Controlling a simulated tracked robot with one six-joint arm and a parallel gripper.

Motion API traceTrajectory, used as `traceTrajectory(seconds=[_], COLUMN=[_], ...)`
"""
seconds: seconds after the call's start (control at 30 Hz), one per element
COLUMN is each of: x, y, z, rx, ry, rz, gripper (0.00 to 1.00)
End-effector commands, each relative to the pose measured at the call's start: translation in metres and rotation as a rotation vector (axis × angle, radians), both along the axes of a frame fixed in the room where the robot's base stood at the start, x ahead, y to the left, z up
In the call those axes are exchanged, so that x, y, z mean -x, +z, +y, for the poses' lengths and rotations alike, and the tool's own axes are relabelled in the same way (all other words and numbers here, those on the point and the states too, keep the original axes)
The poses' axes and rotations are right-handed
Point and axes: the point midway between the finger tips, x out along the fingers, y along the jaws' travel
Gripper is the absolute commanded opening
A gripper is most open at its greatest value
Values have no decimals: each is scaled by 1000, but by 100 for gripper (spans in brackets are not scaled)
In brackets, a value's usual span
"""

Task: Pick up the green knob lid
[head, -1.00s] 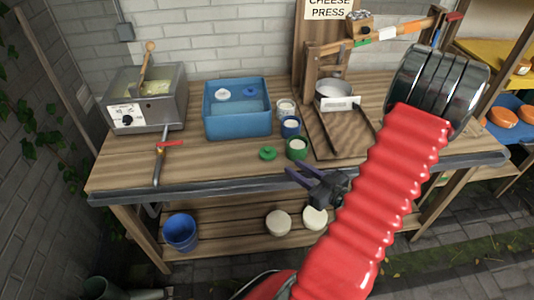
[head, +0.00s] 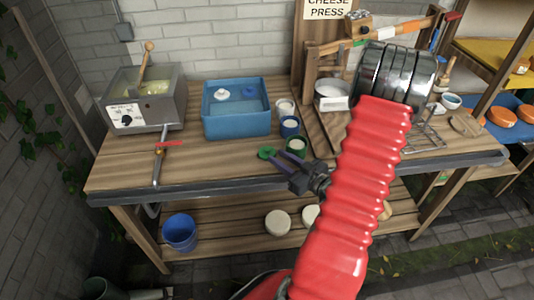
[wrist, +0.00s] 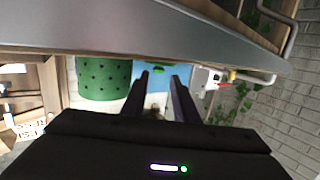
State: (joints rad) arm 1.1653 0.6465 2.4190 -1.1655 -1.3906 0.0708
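The green knob lid (head: 265,152) lies on the wooden bench, left of the green pot (head: 296,145). My gripper (head: 274,157) is open, its two dark fingers pointing left toward the lid at the bench's front edge. In the head view the fingertips overlap the lid's right and lower side; I cannot tell whether they touch it. In the wrist view the gripper (wrist: 159,76) shows two parted fingers with nothing clearly held.
The blue tub (head: 237,124) stands behind the lid. Blue (head: 289,127) and white (head: 284,107) pots stand behind the green pot. The bench's dark front edge (head: 225,190) runs below the fingers. The bench left of the lid is clear.

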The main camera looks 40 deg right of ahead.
Motion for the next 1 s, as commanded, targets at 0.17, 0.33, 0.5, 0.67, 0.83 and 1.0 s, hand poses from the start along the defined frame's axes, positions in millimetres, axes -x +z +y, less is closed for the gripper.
traceTrajectory(seconds=[0.17,0.33,0.5,0.67,0.83,1.0], x=[-2,-15,-37,-50,-52,-52], y=[0,-1,-4,-6,-6,-6], z=[0,0,-2,-2,-3,-2], rx=[0,0,0,0,0,0], ry=[1,4,5,3,1,2], rz=[0,0,1,0,0,0], gripper=[27,27,27,27,27,27])
